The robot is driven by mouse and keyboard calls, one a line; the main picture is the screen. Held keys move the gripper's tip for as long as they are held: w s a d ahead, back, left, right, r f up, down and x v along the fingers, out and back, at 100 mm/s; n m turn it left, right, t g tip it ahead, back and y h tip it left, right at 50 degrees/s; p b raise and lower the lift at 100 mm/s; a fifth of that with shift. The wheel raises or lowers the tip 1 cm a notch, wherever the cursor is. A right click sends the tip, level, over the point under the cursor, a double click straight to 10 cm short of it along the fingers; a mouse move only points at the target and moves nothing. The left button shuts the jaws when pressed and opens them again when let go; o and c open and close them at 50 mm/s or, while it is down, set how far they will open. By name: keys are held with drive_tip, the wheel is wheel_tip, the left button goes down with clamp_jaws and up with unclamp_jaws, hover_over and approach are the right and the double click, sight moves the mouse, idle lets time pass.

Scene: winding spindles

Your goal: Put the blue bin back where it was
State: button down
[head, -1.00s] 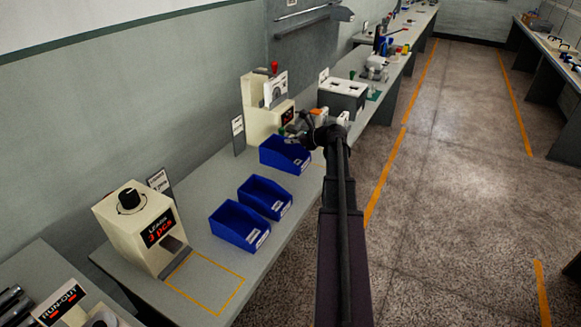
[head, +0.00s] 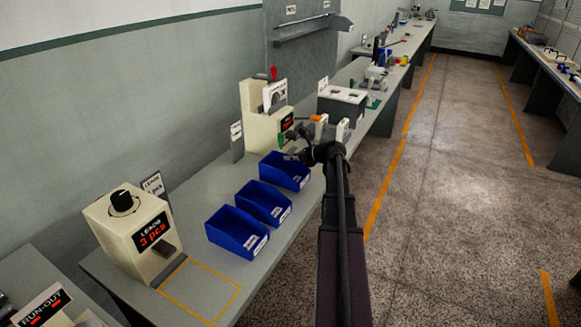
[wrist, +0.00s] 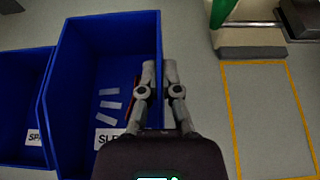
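The blue bin (head: 284,172) is the farthest of three blue bins in a row on the bench. In the wrist view the same bin (wrist: 82,72) has a white label starting "SL" and a few pale strips inside. My gripper (wrist: 159,70) has one finger on each side of its right wall and appears closed on that wall. In the head view my gripper (head: 297,156) is at the bin's far right side. The bin looks larger than its neighbour in the wrist view; whether its base touches the bench is hidden.
The middle bin (head: 263,205) is close beside it; the nearest bin (head: 238,234) follows. An orange outline (wrist: 231,119) on the bench right of the held bin is empty. A cream machine (head: 262,125) stands behind; the LEADS machine (head: 130,232) is at the near left.

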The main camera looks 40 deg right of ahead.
sight(291, 171)
drive_tip(key=shift+f+b, duration=1.85)
drive_tip(key=shift+f, duration=0.05)
drive_tip(key=shift+f, duration=0.1)
drive_tip(key=c, duration=0.8)
unclamp_jaws()
drive_tip(key=shift+r, duration=0.2)
drive_tip(key=shift+s+d+r, duration=0.1)
drive_tip(key=shift+s, duration=0.15)
drive_tip(key=p+v, duration=0.4)
drive_tip(key=v, duration=0.7)
drive_tip(key=shift+s+p, duration=0.15)
drive_tip(key=shift+p, duration=0.15)
drive_tip(key=shift+d, duration=0.15)
